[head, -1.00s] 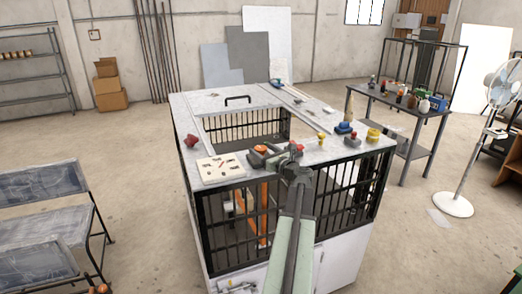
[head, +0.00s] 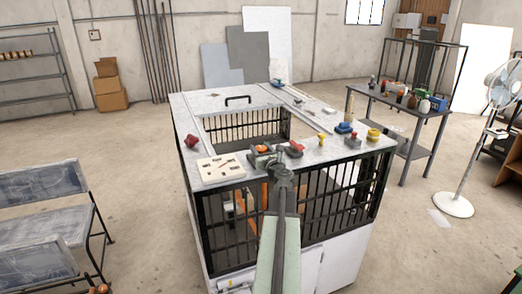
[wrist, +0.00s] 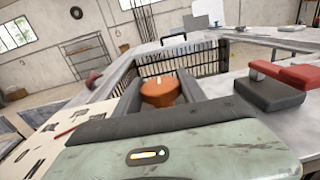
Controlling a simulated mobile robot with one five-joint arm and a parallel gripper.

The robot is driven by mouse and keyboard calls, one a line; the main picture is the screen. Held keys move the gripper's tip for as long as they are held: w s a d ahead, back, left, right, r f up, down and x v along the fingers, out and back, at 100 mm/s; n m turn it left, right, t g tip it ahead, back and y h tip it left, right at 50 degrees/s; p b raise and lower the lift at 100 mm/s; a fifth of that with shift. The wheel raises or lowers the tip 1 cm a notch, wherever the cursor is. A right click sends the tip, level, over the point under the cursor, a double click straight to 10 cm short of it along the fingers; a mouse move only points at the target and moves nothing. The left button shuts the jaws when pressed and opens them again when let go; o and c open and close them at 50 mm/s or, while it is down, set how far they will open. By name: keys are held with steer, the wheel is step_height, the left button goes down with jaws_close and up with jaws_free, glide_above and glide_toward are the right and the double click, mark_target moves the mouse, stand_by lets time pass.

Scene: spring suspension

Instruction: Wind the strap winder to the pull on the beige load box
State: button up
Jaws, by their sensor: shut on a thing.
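An orange round knob (head: 262,149), which looks like the strap winder, sits on the front part of the grey bench top. In the wrist view the orange knob (wrist: 160,93) stands between the two dark fingers, with a small pale mark on top. My gripper (head: 267,161) is at the knob from the front and is shut on it. The strap and the knob's lower part are hidden by my gripper. I cannot make out a beige load box for certain; orange upright parts (head: 240,202) show behind the bars below.
A cream panel with dark marks (head: 222,168) lies left of the knob, and a red-and-dark block (head: 294,150) lies close right. A red knob (head: 191,141), a blue piece (head: 344,128) and a yellow piece (head: 374,134) stand on the top. An opening lies behind.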

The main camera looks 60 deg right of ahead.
steer(key=shift+m+g+h, duration=0.4)
steer(key=o, duration=1.4)
steer(key=shift+a, duration=0.1)
steer(key=v, duration=0.8)
steer(key=shift+w, duration=0.1)
